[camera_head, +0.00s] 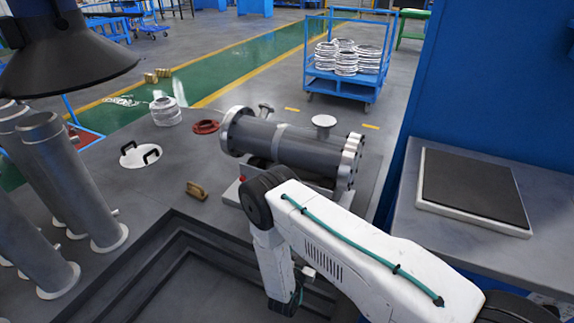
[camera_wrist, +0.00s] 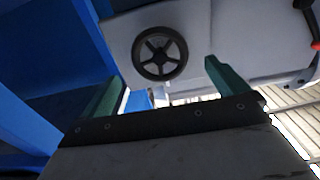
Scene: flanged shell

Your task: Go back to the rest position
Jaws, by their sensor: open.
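The flanged shell (camera_head: 310,150) is a grey cylinder lying on its side on a low stand, with bolted flanges at its ends and a round pale port on top. It is in the middle of the head view. My white arm crosses the lower right of that view and bends down in front of the shell. My gripper (camera_head: 285,302) hangs at the lower middle, apart from the shell and partly hidden at the frame's edge. In the wrist view, my gripper (camera_wrist: 166,84) has its two green fingers wide apart, with nothing held between them.
Grey pipes (camera_head: 75,180) stand at left under a dark hood (camera_head: 65,55). A red ring (camera_head: 205,127), a white lid (camera_head: 141,155) and a brown block (camera_head: 197,191) lie on the grey table. A blue cabinet (camera_head: 490,70) stands right. The wrist view shows a dark handwheel (camera_wrist: 160,54).

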